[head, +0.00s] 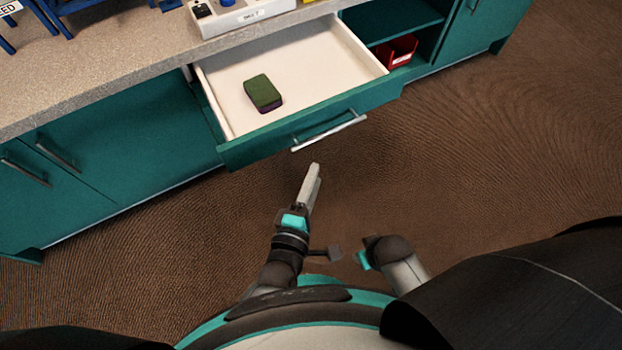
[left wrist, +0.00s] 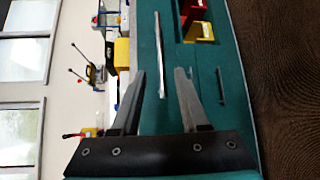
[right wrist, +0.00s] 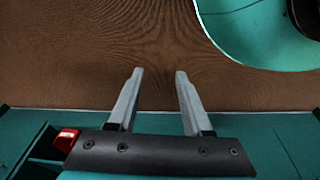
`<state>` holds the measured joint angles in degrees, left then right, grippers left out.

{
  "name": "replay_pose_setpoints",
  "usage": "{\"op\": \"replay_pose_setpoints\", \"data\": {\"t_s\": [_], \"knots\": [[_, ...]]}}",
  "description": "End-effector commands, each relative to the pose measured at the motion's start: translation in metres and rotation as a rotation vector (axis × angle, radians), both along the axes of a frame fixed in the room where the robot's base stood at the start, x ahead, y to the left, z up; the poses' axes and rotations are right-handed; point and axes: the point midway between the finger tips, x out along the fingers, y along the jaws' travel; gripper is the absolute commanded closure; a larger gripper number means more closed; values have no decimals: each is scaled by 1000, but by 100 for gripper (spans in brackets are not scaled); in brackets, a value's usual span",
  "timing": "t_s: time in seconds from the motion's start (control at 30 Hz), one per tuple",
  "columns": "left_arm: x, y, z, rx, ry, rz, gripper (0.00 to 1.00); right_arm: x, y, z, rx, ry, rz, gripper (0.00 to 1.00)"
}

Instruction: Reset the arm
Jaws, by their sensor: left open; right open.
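My left gripper (head: 312,184) is in front of the open drawer, a little short of its silver handle (head: 329,131) in the head view. Its two fingers stand apart and empty in the left wrist view (left wrist: 159,88). My right arm shows low in the head view, folded near my base, with its fingers not clear there. In the right wrist view my right gripper (right wrist: 154,85) has its fingers apart with nothing between them, over the brown floor.
The drawer (head: 315,52) stands pulled out from the teal cabinet and holds a green and dark block (head: 263,93). A red bin (head: 400,51) sits on the open shelf to the right. A white tray (head: 243,14) is on the counter (head: 100,80). The floor (head: 480,160) at right is clear.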

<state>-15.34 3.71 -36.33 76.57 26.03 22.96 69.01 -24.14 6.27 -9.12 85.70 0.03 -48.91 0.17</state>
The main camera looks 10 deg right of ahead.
Motion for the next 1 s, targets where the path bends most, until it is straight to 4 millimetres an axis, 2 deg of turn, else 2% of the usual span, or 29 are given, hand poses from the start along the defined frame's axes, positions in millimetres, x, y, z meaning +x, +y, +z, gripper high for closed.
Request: {"op": "replay_pose_setpoints", "data": {"t_s": [0.67,0.77,0.87,0.97,1.0], "knots": [[0,-1,1,0,-1,0,55,0,-1,-2,-2,-1,0,50],[-1,2,-3,29,2,-4,55,0,-2,-2,-3,-2,1,50],[-5,16,-25,164,21,-26,55,-5,-5,-7,-7,2,3,50],[-17,47,-67,424,61,-87,55,-15,-13,-17,-15,8,4,50],[-26,64,-87,549,86,-126,55,-20,-16,-22,-18,10,4,50]]}}
